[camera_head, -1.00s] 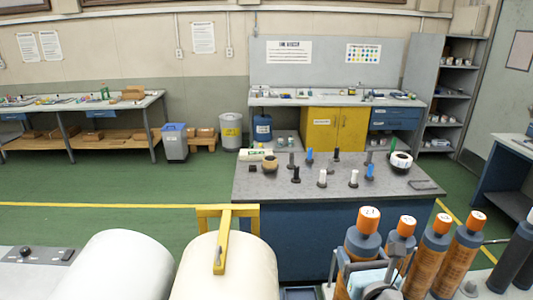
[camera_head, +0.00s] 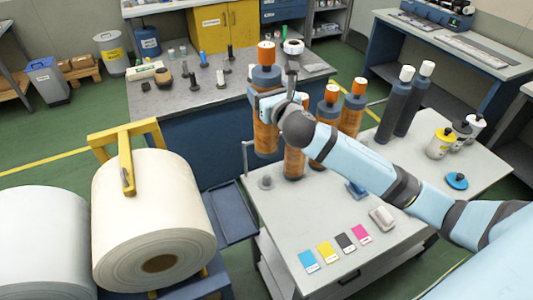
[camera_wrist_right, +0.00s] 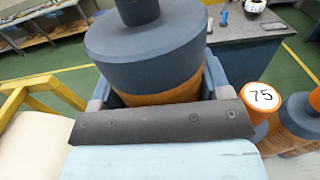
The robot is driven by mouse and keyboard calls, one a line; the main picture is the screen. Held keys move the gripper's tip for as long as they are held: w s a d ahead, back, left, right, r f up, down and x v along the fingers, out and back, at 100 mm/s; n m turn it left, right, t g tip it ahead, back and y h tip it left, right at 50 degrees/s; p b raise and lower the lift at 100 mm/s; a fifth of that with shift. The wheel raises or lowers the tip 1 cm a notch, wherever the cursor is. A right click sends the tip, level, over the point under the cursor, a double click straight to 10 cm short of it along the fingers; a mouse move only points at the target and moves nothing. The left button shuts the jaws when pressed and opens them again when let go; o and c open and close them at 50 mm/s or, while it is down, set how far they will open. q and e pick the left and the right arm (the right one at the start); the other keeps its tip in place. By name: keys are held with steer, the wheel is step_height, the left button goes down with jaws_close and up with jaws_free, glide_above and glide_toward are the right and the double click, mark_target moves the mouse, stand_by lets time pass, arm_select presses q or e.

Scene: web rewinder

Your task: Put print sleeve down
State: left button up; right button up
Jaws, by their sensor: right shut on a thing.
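My right gripper (camera_head: 266,97) is shut on a print sleeve, an orange cylinder (camera_head: 265,138) with a dark grey collar. The sleeve is upright and appears raised, its lower end near the back left corner of the grey cart top (camera_head: 380,185). In the right wrist view, the dark collar (camera_wrist_right: 150,48) fills the space between the jaws, with the orange body below it. Other orange sleeves (camera_head: 352,113) stand on the cart to the right, partly hidden by my right arm. A short grey peg (camera_head: 265,182) is bare at the cart's left edge. My left gripper is not in view.
Two dark cylinders (camera_head: 397,105) and several small pots (camera_head: 440,143) stand on the cart's right. Colour cards (camera_head: 325,252) lie at its front. A large white roll (camera_head: 150,215) with a yellow bracket is at left. A grey table (camera_head: 205,98) with several pegs stands behind.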

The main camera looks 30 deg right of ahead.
step_height(320, 180, down, 11)
steer(key=shift+f+b, duration=0.2)
steer(key=shift+b, duration=0.25)
steer(key=shift+f+b, duration=0.35)
steer(key=shift+f, duration=2.05)
steer(key=o, duration=1)
steer(key=shift+r, duration=0.2)
steer(key=b, duration=0.2)
glide_toward(271, 144)
steer(key=shift+w+d+f, duration=0.15)
steer(key=shift+w+f, duration=0.2)
steer(key=shift+w, duration=0.25)
